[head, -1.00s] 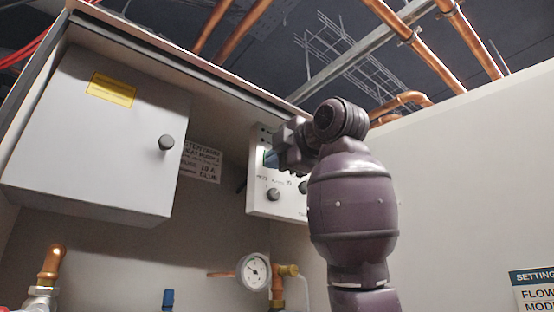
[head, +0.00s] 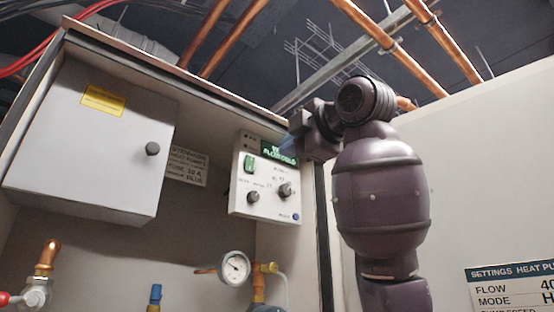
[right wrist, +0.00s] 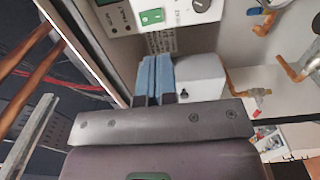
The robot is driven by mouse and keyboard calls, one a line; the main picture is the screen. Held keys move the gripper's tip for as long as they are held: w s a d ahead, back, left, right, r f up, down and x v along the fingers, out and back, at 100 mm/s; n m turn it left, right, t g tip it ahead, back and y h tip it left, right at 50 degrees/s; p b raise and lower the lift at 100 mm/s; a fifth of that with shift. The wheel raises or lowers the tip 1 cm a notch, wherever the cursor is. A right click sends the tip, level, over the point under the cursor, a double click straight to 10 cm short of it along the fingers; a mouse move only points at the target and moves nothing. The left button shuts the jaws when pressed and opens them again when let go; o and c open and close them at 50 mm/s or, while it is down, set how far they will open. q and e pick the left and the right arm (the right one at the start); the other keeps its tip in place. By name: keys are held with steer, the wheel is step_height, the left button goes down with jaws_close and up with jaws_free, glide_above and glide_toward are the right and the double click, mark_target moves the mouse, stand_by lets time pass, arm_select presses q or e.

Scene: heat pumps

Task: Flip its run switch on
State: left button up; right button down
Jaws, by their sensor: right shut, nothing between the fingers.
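The white control panel (head: 240,205) hangs at the cabinet's right side. Its green run switch (head: 249,163) is at the upper left, left of a display (head: 280,152) with lit green text. Below are two dark knobs, one at left (head: 253,197) and one at right (head: 285,190), and a blue button (head: 296,217). My right gripper (head: 300,140) is just right of the panel's top, fingers hard to make out. In the right wrist view its blue fingers (right wrist: 154,80) are together and empty, apart from the green switch (right wrist: 152,16). My left gripper is not in view.
A grey box (head: 85,145) with a yellow label is at left. A gauge (head: 234,267) and pipe fittings stand below the panel. The cabinet's right edge (head: 323,240) is close to my right arm. Copper pipes (head: 365,25) run overhead.

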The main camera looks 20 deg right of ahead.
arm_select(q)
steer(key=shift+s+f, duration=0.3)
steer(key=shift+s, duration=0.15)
arm_select(e)
steer(key=shift+v, duration=1.6)
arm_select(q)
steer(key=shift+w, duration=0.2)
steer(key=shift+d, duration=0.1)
